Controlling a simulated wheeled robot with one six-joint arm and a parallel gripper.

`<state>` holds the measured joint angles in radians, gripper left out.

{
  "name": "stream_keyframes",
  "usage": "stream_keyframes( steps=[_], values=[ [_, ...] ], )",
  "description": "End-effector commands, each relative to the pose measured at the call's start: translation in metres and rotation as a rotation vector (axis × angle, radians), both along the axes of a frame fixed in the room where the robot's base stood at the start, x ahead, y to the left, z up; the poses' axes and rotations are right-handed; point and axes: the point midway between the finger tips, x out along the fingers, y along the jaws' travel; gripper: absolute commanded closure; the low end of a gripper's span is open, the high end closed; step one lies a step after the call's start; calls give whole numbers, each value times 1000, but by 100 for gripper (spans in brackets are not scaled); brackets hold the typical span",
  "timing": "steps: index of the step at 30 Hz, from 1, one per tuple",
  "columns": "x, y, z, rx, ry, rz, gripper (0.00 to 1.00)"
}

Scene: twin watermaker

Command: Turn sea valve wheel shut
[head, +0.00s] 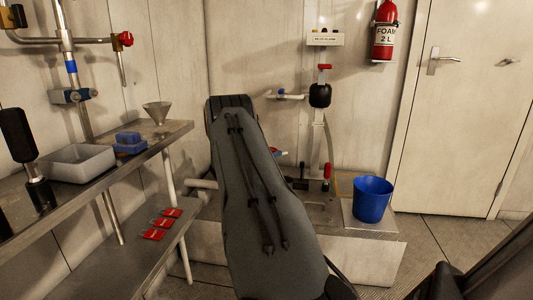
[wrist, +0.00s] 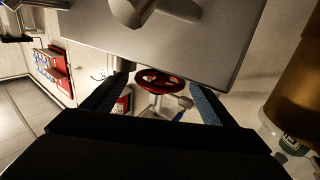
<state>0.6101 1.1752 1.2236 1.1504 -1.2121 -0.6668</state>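A red round valve wheel (wrist: 160,80) with openings between its spokes shows in the middle of the wrist view, above a pale stem or pipe. My gripper (wrist: 158,86) is open, with one dark finger to the left and one to the right of the wheel. The wheel appears in the gap between the fingers, beyond them; I cannot tell whether either finger touches it. In the head view my own grey arm fills the centre and hides my gripper. I cannot make out this wheel for sure there.
A grey panel (wrist: 200,35) hangs close above the fingers; a bronze cylinder (wrist: 298,90) is at right. A blue bucket (head: 372,199) stands right of my arm, a steel bench (head: 100,178) with a tray (head: 78,164) left. Floor before the door (head: 460,100) is clear.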

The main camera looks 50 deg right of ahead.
Motion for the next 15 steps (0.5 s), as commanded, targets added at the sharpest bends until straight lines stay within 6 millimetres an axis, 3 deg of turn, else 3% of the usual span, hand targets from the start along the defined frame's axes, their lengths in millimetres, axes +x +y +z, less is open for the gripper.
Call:
stream_keyframes(
  steps=[8,15],
  values=[
    [1,10,1,0,0,1,21],
    [4,49,1,1,0,2,21]
  ],
)
